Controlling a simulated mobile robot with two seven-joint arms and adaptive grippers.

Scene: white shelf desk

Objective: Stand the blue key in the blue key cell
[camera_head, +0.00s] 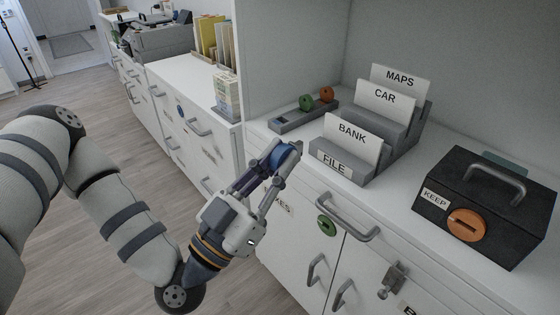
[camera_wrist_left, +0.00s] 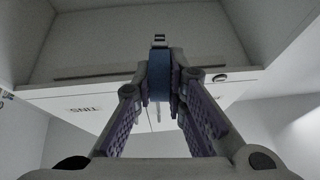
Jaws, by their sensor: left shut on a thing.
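My left gripper (camera_head: 281,158) is shut on the blue key (camera_head: 287,154), in front of the desk's front edge. In the left wrist view the blue key (camera_wrist_left: 159,76) sits between the two fingertips (camera_wrist_left: 160,90), with a small dark end pointing away. Its lower part is partly hidden by the fingers in the head view. A grey key rack (camera_head: 283,125) lies on the white desk just beyond the gripper. A green key (camera_head: 306,102) and an orange key (camera_head: 326,94) stand in it. The rack's near left part looks empty; I cannot make out the cell's colour.
A grey stepped file holder (camera_head: 352,170) with cards stands right of the rack. A black KEEP box (camera_head: 487,205) with an orange lock disc is further right. A drawer handle (camera_head: 347,222) and a green disc (camera_head: 326,226) sit on the desk front. A side wall rises behind the rack.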

